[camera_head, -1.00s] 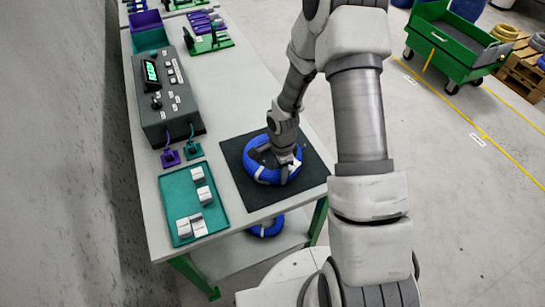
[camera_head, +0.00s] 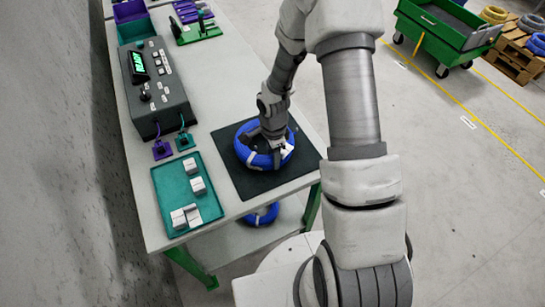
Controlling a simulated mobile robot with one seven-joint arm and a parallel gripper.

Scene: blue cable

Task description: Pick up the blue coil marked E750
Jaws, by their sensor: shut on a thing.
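A blue coil (camera_head: 244,152) with light bands and a white tag (camera_head: 288,151) is at the black mat (camera_head: 247,188) on the workbench. I cannot read the marking on the tag. My gripper (camera_head: 277,150) reaches down from above and is shut on the right side of the coil. Its fingertips are partly hidden by the coil and the gripper body. I cannot tell whether the coil touches the mat or hangs just above it. A second blue coil (camera_head: 262,216) shows on the shelf below the bench.
A teal tray (camera_head: 188,193) with several white blocks lies left of the mat. A grey device (camera_head: 155,90) with a lit display stands behind the tray. A green cart (camera_head: 445,32) and a pallet (camera_head: 516,62) with coils stand on the floor at the upper right.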

